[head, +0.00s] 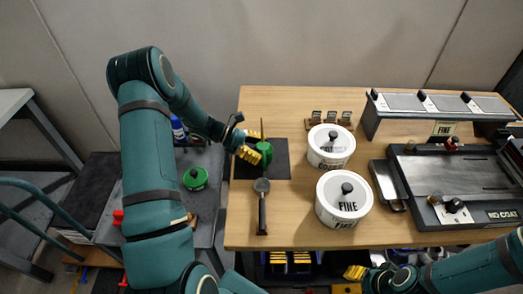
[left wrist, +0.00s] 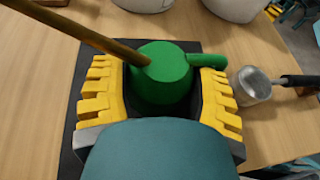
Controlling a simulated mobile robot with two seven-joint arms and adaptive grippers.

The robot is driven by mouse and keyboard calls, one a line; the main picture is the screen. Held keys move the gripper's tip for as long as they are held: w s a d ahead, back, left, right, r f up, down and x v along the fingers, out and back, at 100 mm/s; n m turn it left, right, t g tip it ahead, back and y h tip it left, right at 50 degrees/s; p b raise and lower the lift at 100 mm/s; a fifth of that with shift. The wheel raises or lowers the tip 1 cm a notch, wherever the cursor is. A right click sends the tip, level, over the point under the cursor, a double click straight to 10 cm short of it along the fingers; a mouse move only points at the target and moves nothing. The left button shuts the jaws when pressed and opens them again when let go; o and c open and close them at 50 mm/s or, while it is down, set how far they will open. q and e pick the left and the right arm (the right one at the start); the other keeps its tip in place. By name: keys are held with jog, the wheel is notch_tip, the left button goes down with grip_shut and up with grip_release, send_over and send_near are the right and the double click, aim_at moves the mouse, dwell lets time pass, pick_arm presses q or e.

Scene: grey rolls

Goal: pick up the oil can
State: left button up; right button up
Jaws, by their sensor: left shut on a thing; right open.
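The oil can (head: 264,150) is green with a long thin brown spout. It is at the black mat (head: 281,165) on the wooden table. My left gripper (head: 255,145) has its yellow fingers on either side of the can and is shut on it. In the left wrist view the can (left wrist: 162,75) sits between the two yellow fingers (left wrist: 160,95), its spout pointing to the upper left. I cannot tell whether the can touches the mat. My right gripper (head: 354,273) is open and empty near the table's front edge.
A metal scoop (head: 262,205) with a dark handle lies just in front of the mat. Two white lidded pots (head: 331,146) (head: 343,200) stand to the right. A griddle (head: 450,180) fills the right side. A green-lidded container (head: 195,178) is on the grey cart at left.

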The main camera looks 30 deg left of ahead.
aim_at(260, 146)
pick_arm(q)
notch_tip(260, 146, up, 10)
jog(key=shift+r+p, duration=0.1)
jog(key=shift+p, duration=1.05)
jog(key=shift+s, duration=0.1)
